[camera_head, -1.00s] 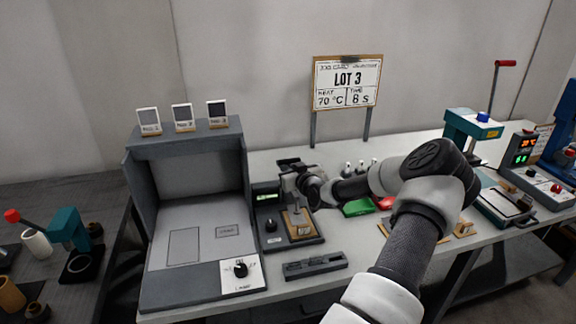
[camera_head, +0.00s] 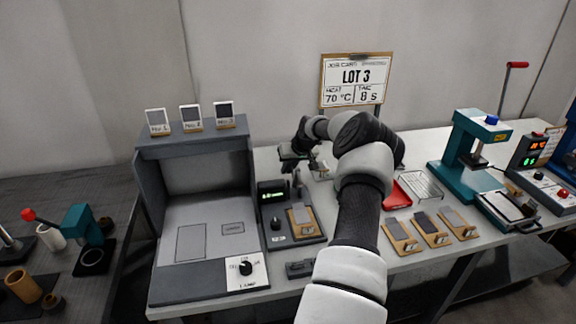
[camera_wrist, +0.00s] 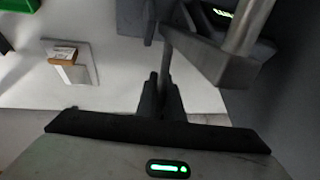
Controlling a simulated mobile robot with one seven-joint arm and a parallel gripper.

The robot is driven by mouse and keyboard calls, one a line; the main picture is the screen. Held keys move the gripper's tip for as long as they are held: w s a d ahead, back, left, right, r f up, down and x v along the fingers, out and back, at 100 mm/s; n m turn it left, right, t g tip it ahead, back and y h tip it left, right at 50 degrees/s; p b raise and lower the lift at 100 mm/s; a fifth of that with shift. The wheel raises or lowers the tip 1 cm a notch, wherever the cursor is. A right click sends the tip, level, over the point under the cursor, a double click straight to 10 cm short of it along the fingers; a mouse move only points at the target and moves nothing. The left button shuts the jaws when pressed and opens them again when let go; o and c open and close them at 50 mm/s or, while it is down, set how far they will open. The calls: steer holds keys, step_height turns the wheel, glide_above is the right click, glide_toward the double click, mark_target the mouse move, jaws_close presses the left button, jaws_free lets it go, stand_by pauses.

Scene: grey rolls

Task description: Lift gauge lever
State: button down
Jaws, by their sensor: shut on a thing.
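The gauge (camera_head: 282,230) stands on the white bench, with a green-lit display (camera_head: 272,196) and a black knob. A wooden holder with a grey piece (camera_head: 302,220) lies on its base. My gripper (camera_head: 294,166) is above the rear of the gauge, partly hidden by my arm. In the wrist view my gripper (camera_wrist: 160,97) has its dark fingers closed around the end of a thin grey lever (camera_wrist: 167,55). The gauge's metal post and dark block (camera_wrist: 225,60) are at upper right there. The lever is too small to make out in the head view.
A grey booth (camera_head: 200,210) stands left of the gauge. A dark bar-shaped block (camera_head: 300,269) lies in front. To the right are a red tray (camera_head: 398,195), a wire basket (camera_head: 421,184), several wooden holders (camera_head: 432,230) and a teal press (camera_head: 468,150).

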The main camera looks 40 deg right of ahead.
steer(key=shift+w+f+g+y+b, duration=0.15)
steer(key=shift+f+g+y+b, duration=0.2)
steer(key=shift+f+g, duration=0.35)
steer(key=c, duration=1.9)
jaws_free()
steer(key=shift+r, duration=0.1)
steer(key=v, duration=1.7)
steer(key=shift+w+r, duration=0.15)
steer(key=shift+r, duration=0.1)
steer(key=shift+d, duration=0.15)
